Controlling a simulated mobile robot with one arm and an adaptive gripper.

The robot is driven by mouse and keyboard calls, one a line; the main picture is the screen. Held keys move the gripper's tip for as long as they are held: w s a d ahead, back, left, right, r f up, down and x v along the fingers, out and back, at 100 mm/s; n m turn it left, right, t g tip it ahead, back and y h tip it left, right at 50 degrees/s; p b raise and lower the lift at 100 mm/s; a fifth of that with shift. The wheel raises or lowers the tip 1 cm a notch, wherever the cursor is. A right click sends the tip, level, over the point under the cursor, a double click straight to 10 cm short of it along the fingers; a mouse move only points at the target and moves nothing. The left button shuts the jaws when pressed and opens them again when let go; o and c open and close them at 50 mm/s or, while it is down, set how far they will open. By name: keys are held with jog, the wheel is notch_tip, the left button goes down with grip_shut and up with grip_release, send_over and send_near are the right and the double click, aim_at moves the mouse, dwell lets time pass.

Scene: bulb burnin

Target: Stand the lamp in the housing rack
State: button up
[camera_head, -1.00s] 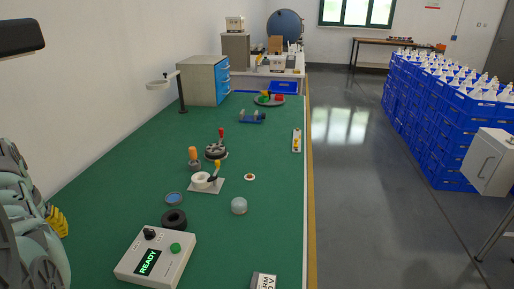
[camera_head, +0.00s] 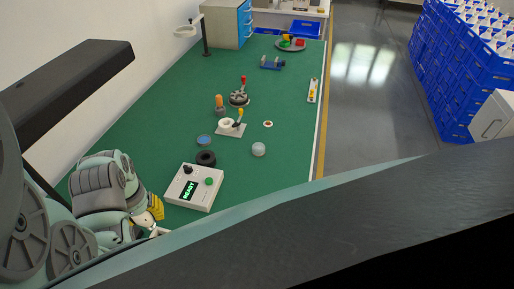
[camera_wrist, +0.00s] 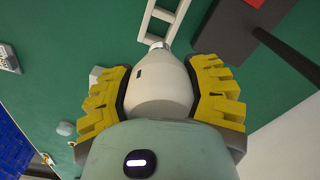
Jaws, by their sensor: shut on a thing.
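In the wrist view the lamp (camera_wrist: 160,92) is a white, bulb-shaped body with a small dark mark and a metal cap at its far end. My gripper (camera_wrist: 162,72) is shut on it, with yellow ridged fingers on both sides. A white frame with open slots, seemingly the housing rack (camera_wrist: 163,14), lies just beyond the cap. I cannot tell whether the cap touches it. In the head view my gripper (camera_head: 152,212) is at the lower left, beside the control box; the lamp there is mostly hidden, with only a little white showing.
The control box (camera_head: 194,187) reads READY. A black ring (camera_head: 206,158), a blue dish (camera_head: 204,140), a pale dome (camera_head: 259,149) and a white socket on a plate (camera_head: 229,126) stand beyond it. In the wrist view a dark block (camera_wrist: 228,28) and dark bar are at upper right.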

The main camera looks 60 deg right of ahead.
aim_at(153, 228)
jog(key=shift+s+f+b, duration=0.15)
jog(key=shift+f+b, duration=1.25)
jog(key=shift+f, duration=1.1)
jog(key=shift+f+b, duration=0.4)
jog(key=shift+f, duration=0.05)
jog(key=shift+f+b, duration=0.35)
jog(key=shift+f, duration=0.05)
jog(key=shift+f, duration=0.3)
jog(key=shift+f+b, duration=0.8)
jog(key=o, duration=1.2)
jog(key=shift+r, duration=0.15)
